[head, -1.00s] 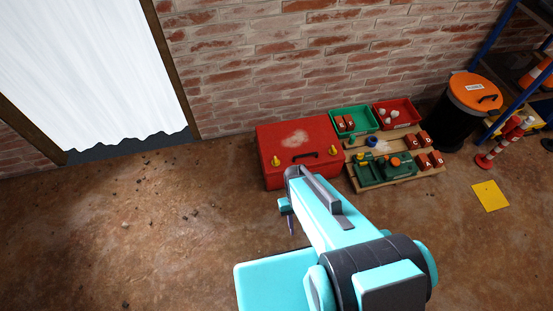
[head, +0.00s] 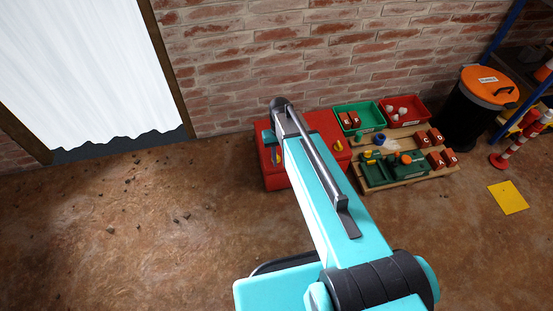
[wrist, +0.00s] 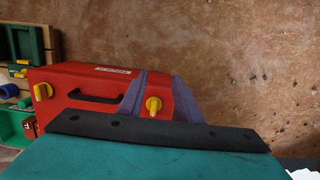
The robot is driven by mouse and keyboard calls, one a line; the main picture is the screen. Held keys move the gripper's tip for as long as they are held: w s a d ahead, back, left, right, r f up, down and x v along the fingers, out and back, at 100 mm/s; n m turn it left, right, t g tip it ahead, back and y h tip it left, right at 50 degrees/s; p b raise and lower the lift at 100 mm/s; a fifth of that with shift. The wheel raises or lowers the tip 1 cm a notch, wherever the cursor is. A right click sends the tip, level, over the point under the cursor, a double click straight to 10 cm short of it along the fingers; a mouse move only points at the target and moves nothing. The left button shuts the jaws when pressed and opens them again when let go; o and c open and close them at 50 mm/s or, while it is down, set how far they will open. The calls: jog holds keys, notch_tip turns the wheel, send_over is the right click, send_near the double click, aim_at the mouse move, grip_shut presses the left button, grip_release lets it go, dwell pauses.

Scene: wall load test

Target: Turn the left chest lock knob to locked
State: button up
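The red chest (head: 277,181) stands against the brick wall, partly behind my arm. It fills the left middle of the wrist view (wrist: 75,73), with a dark handle (wrist: 93,97) between two yellow knobs. The left lock knob (wrist: 153,105) shows between my fingers in the wrist view, its grip roughly upright; in the head view my arm hides it. The other knob (wrist: 42,91) is at the far left in the wrist view and right of my arm in the head view (head: 338,146). My gripper (wrist: 161,77) is open, purple fingers either side of the left knob, with visible gaps.
Right of the chest are a green bin (head: 358,118), a red bin (head: 408,108) and a wooden pallet (head: 395,183) with green parts and red blocks. An orange-lidded black barrel (head: 466,118) stands beyond.

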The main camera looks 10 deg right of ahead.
jog(key=w+r+t+b, duration=0.1)
jog(key=w+r+b, duration=0.3)
jog(key=w, duration=0.5)
jog(key=shift+w+r+b, duration=0.35)
jog(key=shift+r+b, duration=0.05)
jog(key=shift+b, duration=0.15)
jog(key=shift+f, duration=0.1)
notch_tip(320, 180, down, 14)
jog(key=b, duration=0.3)
jog(key=shift+b, duration=0.4)
grip_shut()
